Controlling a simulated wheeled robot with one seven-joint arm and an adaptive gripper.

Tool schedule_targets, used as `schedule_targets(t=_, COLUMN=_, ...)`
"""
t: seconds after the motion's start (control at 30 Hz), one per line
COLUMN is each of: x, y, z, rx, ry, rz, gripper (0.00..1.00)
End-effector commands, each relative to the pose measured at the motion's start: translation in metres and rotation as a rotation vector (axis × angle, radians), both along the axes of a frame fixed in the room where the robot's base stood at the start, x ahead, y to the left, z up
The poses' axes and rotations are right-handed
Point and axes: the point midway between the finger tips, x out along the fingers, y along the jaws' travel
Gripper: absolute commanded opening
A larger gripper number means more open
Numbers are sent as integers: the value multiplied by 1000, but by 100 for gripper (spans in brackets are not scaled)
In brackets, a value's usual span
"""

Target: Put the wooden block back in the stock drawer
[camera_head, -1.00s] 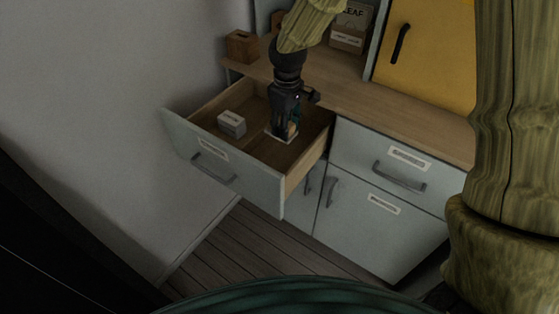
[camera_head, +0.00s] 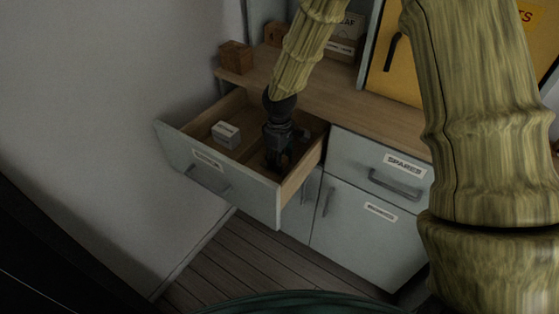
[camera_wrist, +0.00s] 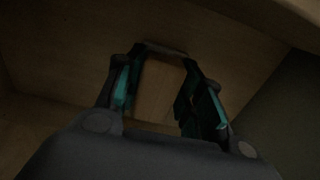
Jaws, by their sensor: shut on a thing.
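The open drawer (camera_head: 222,187) has a grey front with a label that is hard to read and a wooden inside. My gripper (camera_head: 274,162) points down into the right part of this drawer. In the wrist view my gripper (camera_wrist: 158,85) has its two teal-lined fingers on either side of a plain wooden block (camera_wrist: 160,92). It is shut on the block, low over the drawer floor. I cannot tell whether the block touches the floor. In the head view the block is hidden by the dark fingers and shadow.
A small grey box (camera_head: 226,134) lies in the left part of the drawer. Wooden boxes (camera_head: 236,57) stand on the counter (camera_head: 330,98) behind. A shut drawer labelled SPARES (camera_head: 381,168) is to the right. The drawer's right side wall (camera_head: 303,172) is close to my gripper.

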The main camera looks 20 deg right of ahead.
Motion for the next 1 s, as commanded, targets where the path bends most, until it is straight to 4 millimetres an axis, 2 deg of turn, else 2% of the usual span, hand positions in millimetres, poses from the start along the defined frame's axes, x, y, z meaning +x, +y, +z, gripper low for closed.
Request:
schedule_targets(t=0.1, x=0, y=0, z=-7, rx=0, ry=0, rz=0, gripper=18)
schedule_targets(t=0.4, x=0, y=0, z=-9, rx=0, ry=0, rz=1, gripper=18)
schedule_targets(t=0.43, x=0, y=0, z=-9, rx=1, ry=-1, rz=1, gripper=42)
schedule_targets(t=0.5, x=0, y=0, z=-9, rx=1, ry=-1, rz=1, gripper=55)
schedule_targets(t=0.53, x=0, y=0, z=-9, rx=1, ry=-1, rz=1, gripper=59)
schedule_targets(t=0.87, x=0, y=0, z=-8, rx=1, ry=-1, rz=1, gripper=59)
schedule_targets(t=1.0, x=0, y=0, z=1, rx=0, ry=-2, rz=0, gripper=59)
